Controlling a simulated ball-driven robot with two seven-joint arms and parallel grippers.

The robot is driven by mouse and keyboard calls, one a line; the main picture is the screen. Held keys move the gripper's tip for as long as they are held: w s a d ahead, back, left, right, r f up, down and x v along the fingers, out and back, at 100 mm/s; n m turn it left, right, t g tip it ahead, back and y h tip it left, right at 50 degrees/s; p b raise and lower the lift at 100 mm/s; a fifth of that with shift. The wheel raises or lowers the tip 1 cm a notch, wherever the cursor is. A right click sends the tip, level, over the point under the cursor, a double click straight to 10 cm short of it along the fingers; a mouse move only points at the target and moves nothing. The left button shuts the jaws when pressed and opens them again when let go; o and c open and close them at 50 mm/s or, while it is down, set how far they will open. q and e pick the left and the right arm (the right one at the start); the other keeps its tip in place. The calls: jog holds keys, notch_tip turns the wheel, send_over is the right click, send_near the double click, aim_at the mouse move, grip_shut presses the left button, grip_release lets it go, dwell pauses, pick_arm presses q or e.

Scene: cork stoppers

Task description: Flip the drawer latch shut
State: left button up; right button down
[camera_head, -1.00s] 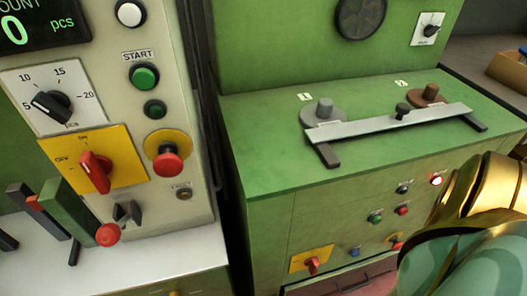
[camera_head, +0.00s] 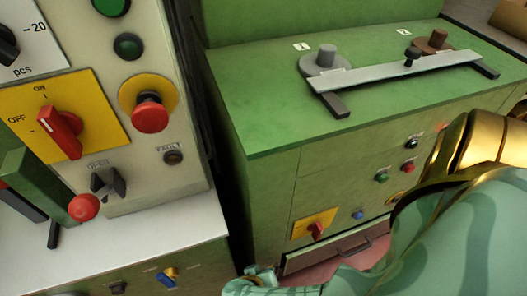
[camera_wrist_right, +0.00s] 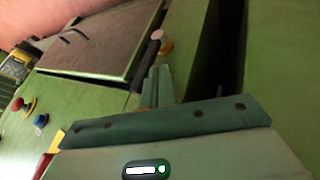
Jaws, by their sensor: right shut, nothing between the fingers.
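The drawer front (camera_wrist_right: 105,35) with its bar handle (camera_wrist_right: 75,36) fills the upper left of the right wrist view. In the head view the drawer (camera_head: 300,262) shows low on the green cabinet, partly covered by my right arm. A dark bar (camera_wrist_right: 148,60) beside the drawer's edge, near a round orange-brown piece (camera_wrist_right: 166,46), looks like the latch; its exact position is unclear. My right gripper (camera_wrist_right: 154,82) is shut and empty, its fingertips close to this bar; I cannot tell whether they touch. My left gripper is in no view.
A grey control panel (camera_head: 145,60) with a red stop button (camera_head: 150,114) stands left of the cabinet. A yellow switch plate (camera_head: 303,222) and small buttons are on the cabinet front. A grey bar (camera_head: 400,72) lies on its top.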

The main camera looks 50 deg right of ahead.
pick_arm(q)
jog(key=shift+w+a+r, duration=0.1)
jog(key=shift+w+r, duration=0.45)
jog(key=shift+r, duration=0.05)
pick_arm(e)
jog(key=shift+d+f, duration=0.2)
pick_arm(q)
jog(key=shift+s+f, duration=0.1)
